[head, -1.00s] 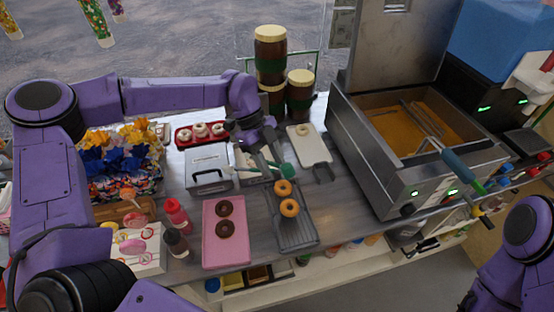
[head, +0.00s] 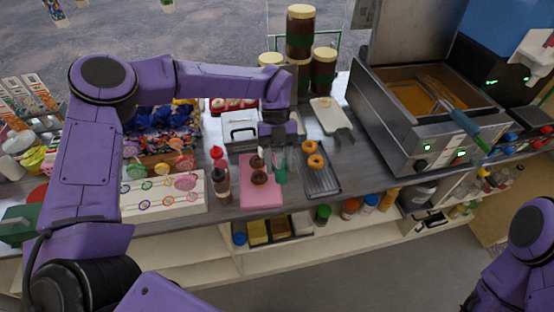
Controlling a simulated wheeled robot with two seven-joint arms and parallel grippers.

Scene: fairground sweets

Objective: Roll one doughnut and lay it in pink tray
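The pink tray (head: 262,200) lies on the counter with two dark brown doughnuts, one behind (head: 257,162) and one in front (head: 259,178). Two golden doughnuts, one behind (head: 309,146) and one in front (head: 315,161), lie on the grey rack tray (head: 323,186) to its right. My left gripper (head: 281,158) points down by the pink tray's right edge. A green-ended tool (head: 281,175) hangs at its fingers and appears held; the grip itself is small and partly hidden. My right gripper is out of view; only part of that arm shows.
A metal box (head: 239,132) stands behind the pink tray, with a red tray (head: 222,105) beyond it. Sauce bottles (head: 219,177) stand close to its left. A white board (head: 328,116) lies behind the rack. The fryer (head: 420,140) and tall jars (head: 300,32) bound the area.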

